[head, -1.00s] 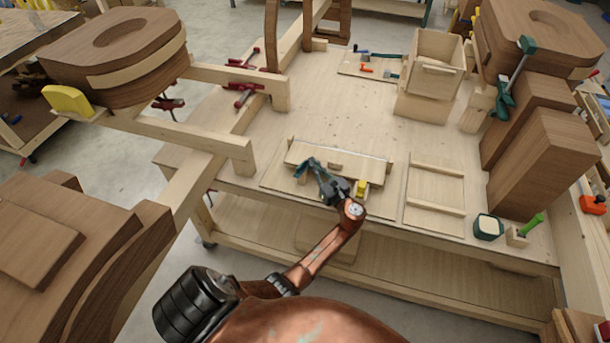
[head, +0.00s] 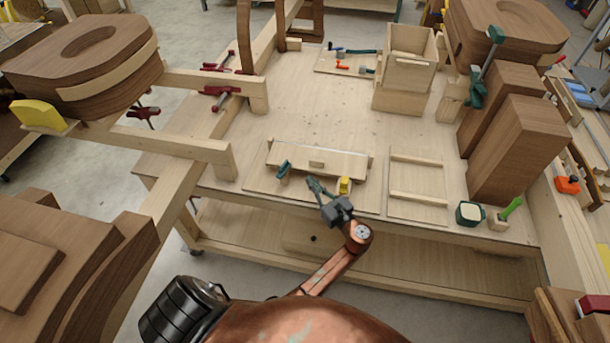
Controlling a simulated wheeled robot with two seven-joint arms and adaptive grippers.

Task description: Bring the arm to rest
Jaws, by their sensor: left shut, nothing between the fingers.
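My left gripper (head: 313,183) is in the head view, low over the front edge of the worktable (head: 310,120). Its fingers are together with nothing between them, and its copper arm reaches up from the bottom of the picture. A small teal-handled tool (head: 284,170) stands at the left of a pale wooden board with a raised strip (head: 325,161), just beyond the fingertips and apart from them. A small yellow piece (head: 345,185) is right of the fingers. My right gripper is not in view.
A flat framed panel (head: 418,185), a green-rimmed pot (head: 469,213) and a green-handled tool (head: 511,208) lie to the right. An open wooden box (head: 408,60) and dark blocks (head: 517,150) stand behind. Clamped seat forms (head: 85,60) are at left. The table's middle is clear.

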